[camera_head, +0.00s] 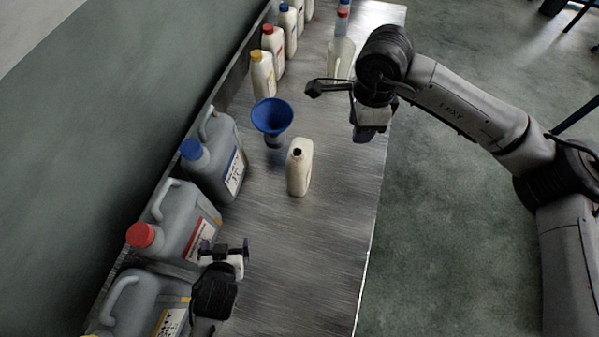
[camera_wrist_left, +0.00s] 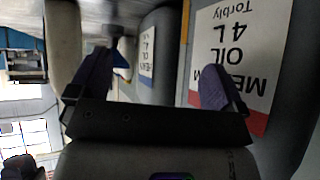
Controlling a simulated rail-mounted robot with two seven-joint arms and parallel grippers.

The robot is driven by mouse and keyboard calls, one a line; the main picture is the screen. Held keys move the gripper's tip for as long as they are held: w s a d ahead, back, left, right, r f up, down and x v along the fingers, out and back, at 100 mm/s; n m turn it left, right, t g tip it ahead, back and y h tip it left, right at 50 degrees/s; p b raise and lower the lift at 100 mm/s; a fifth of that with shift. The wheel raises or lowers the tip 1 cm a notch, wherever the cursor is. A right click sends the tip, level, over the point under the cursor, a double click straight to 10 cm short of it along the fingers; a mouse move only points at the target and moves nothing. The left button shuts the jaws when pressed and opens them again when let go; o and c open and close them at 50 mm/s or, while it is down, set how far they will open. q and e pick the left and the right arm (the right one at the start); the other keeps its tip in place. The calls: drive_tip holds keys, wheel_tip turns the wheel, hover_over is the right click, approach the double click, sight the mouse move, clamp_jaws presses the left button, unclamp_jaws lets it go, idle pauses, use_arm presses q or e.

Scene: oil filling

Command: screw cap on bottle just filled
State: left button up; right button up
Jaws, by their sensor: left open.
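A cream bottle (camera_head: 299,170) with a dark open mouth and no cap stands upright on the metal bench. My left gripper (camera_head: 225,252) is open and empty near the front of the bench, beside the grey canisters and well apart from the bottle. In the left wrist view its two fingers (camera_wrist_left: 155,88) are spread with nothing between them. My right gripper (camera_head: 342,108) is above the back right of the bench, near a clear container (camera_head: 341,60); I cannot tell whether it holds anything. I cannot pick out a loose cap for the open bottle.
A blue funnel (camera_head: 272,116) stands behind the bottle. Grey canisters with blue (camera_head: 191,149) and red (camera_head: 140,235) caps line the left wall. Several cream capped bottles (camera_head: 262,76) stand farther back. The bench (camera_head: 325,240) is clear right of the canisters, up to its right edge.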

use_arm(q)
drive_tip(key=w+d+t+h+b, duration=0.1)
drive_tip(key=w+d+t+b, duration=0.25)
drive_tip(key=w+d, duration=0.2)
drive_tip(key=m+t+h+b, duration=0.3)
drive_tip(key=m+t+h, duration=0.1)
drive_tip(key=h, duration=0.1)
approach(295, 181)
drive_tip(key=shift+w+f, duration=0.1)
drive_tip(key=shift+w, duration=0.2)
use_arm(e)
drive_tip(key=w+a+f+m, duration=0.1)
drive_tip(key=a+f+m, duration=0.2)
drive_tip(key=m, duration=0.9)
drive_tip(key=w+a+f+m, duration=0.2)
drive_tip(key=a+m, duration=0.7)
drive_tip(key=m, duration=0.4)
drive_tip(key=shift+w+a+f+m, duration=0.15)
drive_tip(key=shift+w+f+m, duration=0.15)
drive_tip(key=shift+f, duration=0.1)
use_arm(q)
drive_tip(key=x, duration=1.2)
